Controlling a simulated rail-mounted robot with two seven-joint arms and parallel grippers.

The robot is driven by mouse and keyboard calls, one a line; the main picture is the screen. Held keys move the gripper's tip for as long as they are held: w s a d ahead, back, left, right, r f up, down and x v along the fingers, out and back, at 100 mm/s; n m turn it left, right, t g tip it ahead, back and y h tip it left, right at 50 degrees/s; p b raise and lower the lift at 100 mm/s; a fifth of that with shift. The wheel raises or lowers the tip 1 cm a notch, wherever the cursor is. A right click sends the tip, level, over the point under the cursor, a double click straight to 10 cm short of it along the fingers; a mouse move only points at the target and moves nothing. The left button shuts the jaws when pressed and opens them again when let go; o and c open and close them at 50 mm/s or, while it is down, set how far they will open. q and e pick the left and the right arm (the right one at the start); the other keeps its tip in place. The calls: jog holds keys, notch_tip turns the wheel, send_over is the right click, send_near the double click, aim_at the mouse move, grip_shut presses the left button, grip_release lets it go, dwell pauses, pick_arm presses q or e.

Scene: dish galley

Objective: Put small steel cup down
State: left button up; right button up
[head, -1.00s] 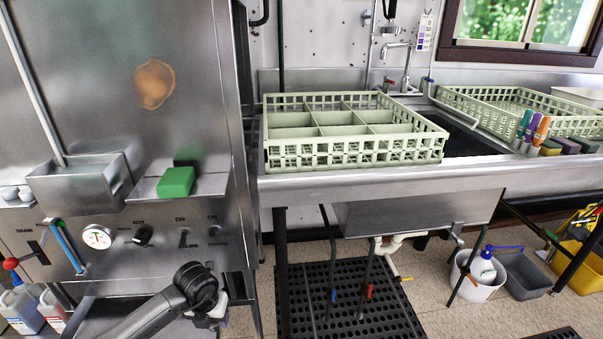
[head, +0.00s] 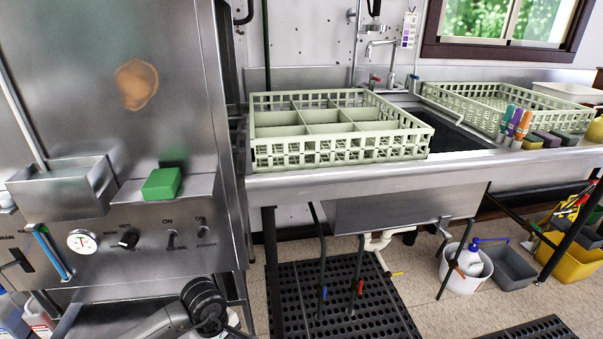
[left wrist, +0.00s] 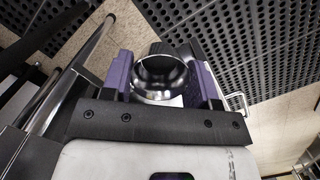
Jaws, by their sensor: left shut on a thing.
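The small steel cup (left wrist: 160,75) shows in the left wrist view as a shiny round metal rim with a dark inside. My left gripper (left wrist: 162,82) is shut on it, with a purple-padded finger on each side. In the head view my left arm comes in at the bottom left, low in front of the steel machine. The cup and the fingertips cannot be made out there. My right gripper is in neither view.
A pale green compartment rack (head: 335,145) stands on the steel counter (head: 350,178), its compartments looking empty. A second rack (head: 490,100) is at the right. A green sponge (head: 161,184) lies on the machine's ledge. A perforated black mat (head: 335,300) covers floor below.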

pick_arm(q)
jog(key=s+d+r+m+y+p, duration=0.1)
jog(key=s+d+r+m+p, duration=0.1)
jog(key=s+r+m+p, duration=1)
jog(key=w+a+r+p, duration=0.15)
jog(key=r+p, duration=0.25)
jog(key=r, duration=0.6)
jog(key=w+a+r+n+p, duration=0.15)
jog(key=r+p, duration=0.25)
jog(key=r, duration=0.5)
jog(key=w+a+r+m+p, duration=0.1)
jog(key=w+r+p, duration=0.25)
jog(key=r, duration=0.65)
jog(key=s+r+p, duration=0.3)
jog(key=r+p, duration=0.8)
jog(key=p, duration=0.1)
jog(key=s+r+p, duration=0.3)
jog(key=r+p, duration=0.7)
jog(key=p, duration=0.2)
jog(key=s+r+p, duration=0.3)
jog(key=r+p, duration=0.8)
jog(key=p, duration=0.1)
jog(key=shift+s+r+g+p, duration=0.3)
jog(key=shift+r, duration=0.05)
jog(key=shift+a+n, duration=0.1)
jog(key=shift+n, duration=0.15)
